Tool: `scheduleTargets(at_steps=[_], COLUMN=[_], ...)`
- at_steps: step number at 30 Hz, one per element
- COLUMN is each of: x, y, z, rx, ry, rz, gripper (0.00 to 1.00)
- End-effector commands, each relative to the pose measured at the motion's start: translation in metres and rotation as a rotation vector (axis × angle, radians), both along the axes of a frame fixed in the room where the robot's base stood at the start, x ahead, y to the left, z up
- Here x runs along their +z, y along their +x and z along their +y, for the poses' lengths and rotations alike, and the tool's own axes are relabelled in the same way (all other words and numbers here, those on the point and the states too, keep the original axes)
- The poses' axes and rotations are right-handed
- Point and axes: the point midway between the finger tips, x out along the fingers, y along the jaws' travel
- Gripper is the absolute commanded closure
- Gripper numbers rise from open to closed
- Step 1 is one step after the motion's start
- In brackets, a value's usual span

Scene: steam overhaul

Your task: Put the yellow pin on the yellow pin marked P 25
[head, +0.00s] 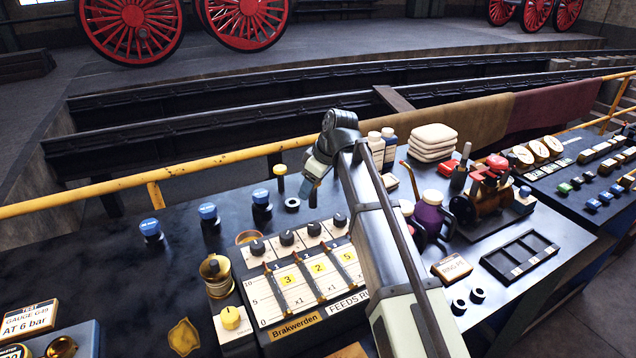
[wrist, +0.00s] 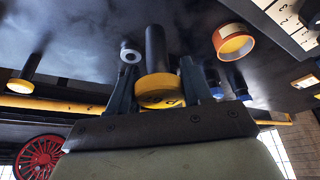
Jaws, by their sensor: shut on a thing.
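My gripper (head: 312,186) is low over the back of the dark bench top. In the wrist view, upside down, its fingers (wrist: 160,88) are shut on a yellow pin (wrist: 161,90) with a dark stem and part of a mark, seemingly a "P", on its cap. Another yellow-capped pin (head: 280,170) stands upright just left of my gripper. A yellow-capped pin also shows at the left of the wrist view (wrist: 22,84). Its mark is not readable. I cannot tell if the held stem touches the bench.
Blue-capped pins (head: 208,212) stand along the bench to the left. A small ring (head: 292,204) lies near my gripper, and an orange-rimmed ring (head: 248,237) beside the lever panel (head: 310,290). A yellow railing (head: 155,182) runs behind. Bottles (head: 376,148) stand to the right.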

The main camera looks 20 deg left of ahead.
Motion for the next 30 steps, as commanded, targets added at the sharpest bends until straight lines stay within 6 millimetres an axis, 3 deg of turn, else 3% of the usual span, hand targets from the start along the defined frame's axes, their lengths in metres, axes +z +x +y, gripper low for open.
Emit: scheduleTargets(at_steps=[5, 12, 24, 30], x=[0.007, 0.032, 0.076, 0.091], y=[0.029, 0.118, 0.262, 0.305], z=[-0.023, -0.027, -0.008, 0.011], rx=[-0.046, -0.098, -0.123, -0.103], ry=[0.001, 0.003, 0.006, 0.006], rz=[-0.002, -0.002, 0.002, 0.005], gripper=[1.00, 1.00, 1.00, 1.00])
